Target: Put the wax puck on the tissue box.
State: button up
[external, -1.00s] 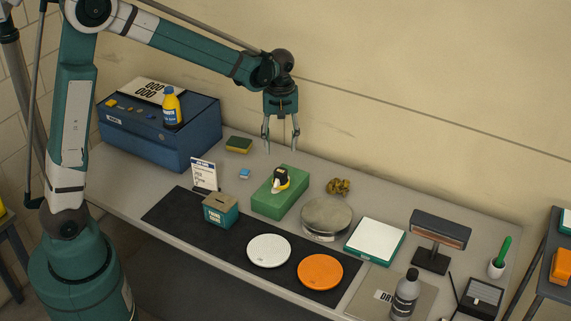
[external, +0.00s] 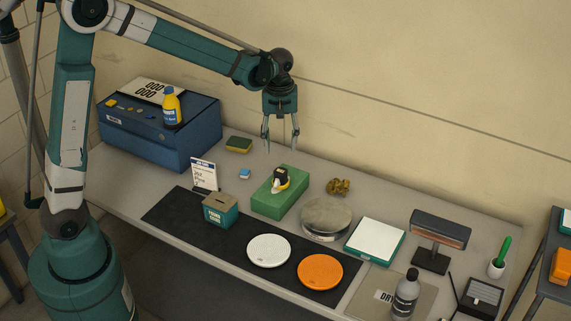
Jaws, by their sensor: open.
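No thing is clearly labelled as the wax puck. The round candidates are a white disc (external: 268,251) and an orange disc (external: 320,271) flat on the black mat, and a thick grey round piece (external: 326,218) behind them. I cannot tell which is the puck. A long green box (external: 270,205) may be the tissue box. A small black, yellow and white item (external: 281,181) sits on its top. My gripper (external: 281,149) is open and empty, pointing down above the bench behind the green box.
A teal slotted box (external: 220,211) and a sign (external: 204,175) stand left. A blue case (external: 160,140) carrying a bottle (external: 171,108) is at back left. A white-topped teal box (external: 375,242), a lamp-like stand (external: 438,238) and a grey bottle (external: 405,296) stand right.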

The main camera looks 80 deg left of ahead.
jog(key=s+d+r+m+t, duration=0.3)
jog(key=s+d+r+m, duration=0.4)
jog(key=s+d+r, duration=0.6)
jog(key=s+d+f+m+t, duration=0.1)
jog(key=s+d+m+t, duration=0.3)
jog(key=s+d+m, duration=0.3)
jog(key=s+d, duration=0.5)
jog(key=s, duration=0.3)
jog(key=shift+s+d+f+m, duration=0.2)
jog(key=shift+s+m, duration=0.1)
jog(key=shift+m, duration=0.1)
